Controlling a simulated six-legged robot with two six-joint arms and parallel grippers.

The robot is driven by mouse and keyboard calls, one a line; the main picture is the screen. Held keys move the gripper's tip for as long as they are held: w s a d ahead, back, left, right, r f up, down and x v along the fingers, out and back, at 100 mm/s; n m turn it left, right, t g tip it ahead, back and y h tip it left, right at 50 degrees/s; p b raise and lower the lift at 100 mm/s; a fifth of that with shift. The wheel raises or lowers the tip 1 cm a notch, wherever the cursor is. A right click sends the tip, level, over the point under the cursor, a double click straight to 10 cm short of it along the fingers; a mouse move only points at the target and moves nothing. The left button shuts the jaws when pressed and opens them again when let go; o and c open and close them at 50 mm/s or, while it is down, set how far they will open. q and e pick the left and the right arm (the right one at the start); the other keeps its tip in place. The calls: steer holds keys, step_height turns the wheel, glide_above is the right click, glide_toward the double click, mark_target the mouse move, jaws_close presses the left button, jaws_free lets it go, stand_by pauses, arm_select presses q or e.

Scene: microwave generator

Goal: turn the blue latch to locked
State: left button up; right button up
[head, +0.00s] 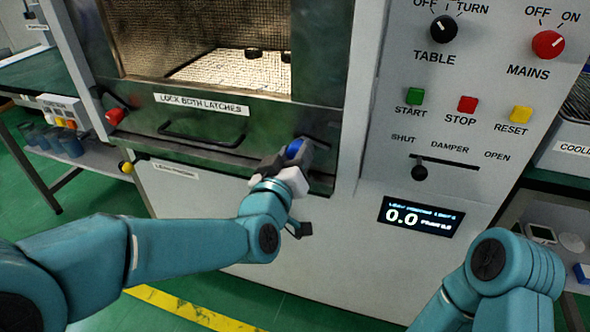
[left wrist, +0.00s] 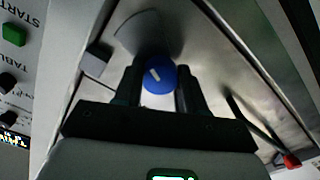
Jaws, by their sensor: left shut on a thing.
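The blue latch (head: 296,149) is a round knob at the lower right corner of the microwave door. It also shows in the left wrist view (left wrist: 159,80), with a short white mark on its face, tilted from upper left to lower right. My left gripper (head: 285,158) is at the latch. In the left wrist view, its two dark fingers (left wrist: 160,88) stand on either side of the knob and are shut on it. In the head view the gripper partly covers the knob. My right arm shows at the lower right of the head view, but its gripper is out of the picture.
A red latch (head: 115,117) sits at the door's left side. A dark bar handle (head: 200,135) runs below the "LOCK BOTH LATCHES" label (head: 202,103). The control panel (head: 385,130) with knobs, buttons and a damper slider (head: 420,172) is right of the door. A display (head: 420,217) reads 0.0.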

arm_select(q)
steer(key=n+b, duration=0.3)
steer(key=b, duration=0.1)
steer(key=n+b, duration=0.2)
steer(key=shift+f+n, duration=0.3)
steer(key=n+b, duration=0.3)
steer(key=n, duration=0.1)
steer(key=shift+r, duration=0.15)
steer(key=shift+r+n+b, duration=0.1)
steer(key=shift+n+b, duration=0.5)
arm_select(e)
step_height(320, 180, down, 11)
steer(key=w+d, duration=0.1)
steer(key=w, duration=0.1)
steer(key=shift+d+r+m+t, duration=0.2)
steer(key=shift+m+t, duration=0.1)
steer(key=shift+t, duration=0.1)
steer(key=shift+w, duration=0.1)
arm_select(q)
steer(key=o, duration=1.1)
steer(key=shift+c, duration=0.2)
